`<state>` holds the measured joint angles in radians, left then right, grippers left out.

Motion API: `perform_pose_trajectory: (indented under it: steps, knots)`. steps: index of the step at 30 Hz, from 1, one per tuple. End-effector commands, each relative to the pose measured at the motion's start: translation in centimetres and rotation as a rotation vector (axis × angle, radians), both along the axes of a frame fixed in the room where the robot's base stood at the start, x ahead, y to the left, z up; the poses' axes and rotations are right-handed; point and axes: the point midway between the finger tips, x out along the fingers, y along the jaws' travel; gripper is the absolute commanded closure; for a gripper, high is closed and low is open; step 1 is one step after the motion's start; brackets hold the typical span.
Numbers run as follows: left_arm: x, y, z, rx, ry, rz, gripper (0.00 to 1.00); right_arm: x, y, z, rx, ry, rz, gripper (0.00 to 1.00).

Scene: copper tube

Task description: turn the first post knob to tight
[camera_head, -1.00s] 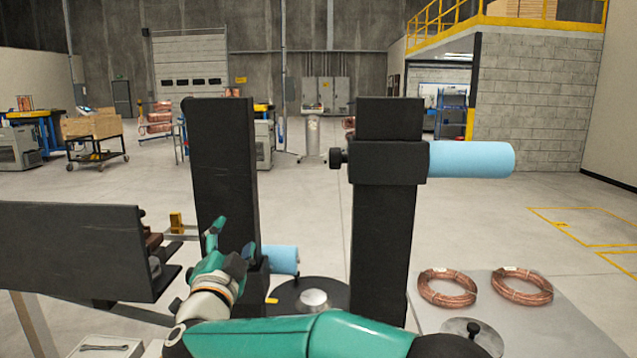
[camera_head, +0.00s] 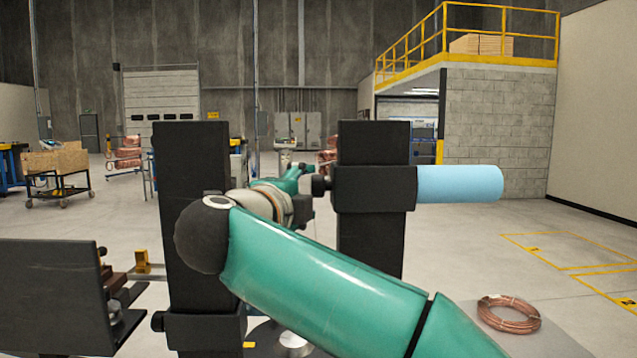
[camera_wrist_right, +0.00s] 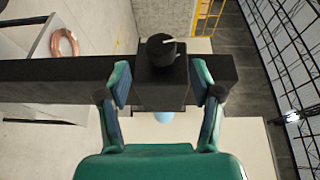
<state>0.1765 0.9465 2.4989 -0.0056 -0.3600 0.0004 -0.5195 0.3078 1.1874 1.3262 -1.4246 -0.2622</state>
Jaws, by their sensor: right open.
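A black knob (camera_head: 320,187) sticks out of the left side of the collar on the right-hand black post (camera_head: 373,235). The knob also shows in the right wrist view (camera_wrist_right: 161,47), with a pale line on its face. My right gripper (camera_head: 305,182) is open beside this knob. In the right wrist view its two fingers (camera_wrist_right: 161,75) stand apart, the knob showing between and slightly above the tips; contact is not visible. A second knob (camera_head: 157,320) sits low on the left-hand post (camera_head: 190,215). My left gripper is out of view.
A light blue roller (camera_head: 460,184) extends right from the collar. My right arm crosses in front of both posts. A copper coil (camera_head: 508,314) lies at the lower right. A dark plate (camera_head: 50,295) stands at the lower left.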

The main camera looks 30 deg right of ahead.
Motion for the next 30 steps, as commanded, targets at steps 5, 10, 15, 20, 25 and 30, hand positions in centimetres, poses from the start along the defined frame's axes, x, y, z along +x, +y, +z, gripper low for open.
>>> perform_pose_trajectory:
  steps: [5, 10, 15, 20, 25, 30]
  knots:
    - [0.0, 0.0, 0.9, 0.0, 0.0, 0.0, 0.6, 2.1, -2.9, 0.0, 0.0, 0.001, -0.003, 0.35]
    - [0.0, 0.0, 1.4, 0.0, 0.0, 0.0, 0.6, 3.4, -4.5, -0.1, 0.001, 0.001, 0.0, 0.35]
    - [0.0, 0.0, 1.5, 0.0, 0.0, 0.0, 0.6, 3.9, -5.2, -0.2, 0.0, 0.0, 0.001, 0.35]
    - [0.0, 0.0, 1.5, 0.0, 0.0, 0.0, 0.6, 4.0, -5.2, -0.2, -0.001, -0.001, 0.002, 0.35]
    - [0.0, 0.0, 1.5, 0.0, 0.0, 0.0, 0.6, 4.0, -5.2, -0.2, -0.001, -0.001, 0.002, 0.45]
    - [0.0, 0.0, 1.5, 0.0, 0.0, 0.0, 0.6, 4.0, -5.2, -0.2, 0.0, 0.0, 0.002, 0.73]
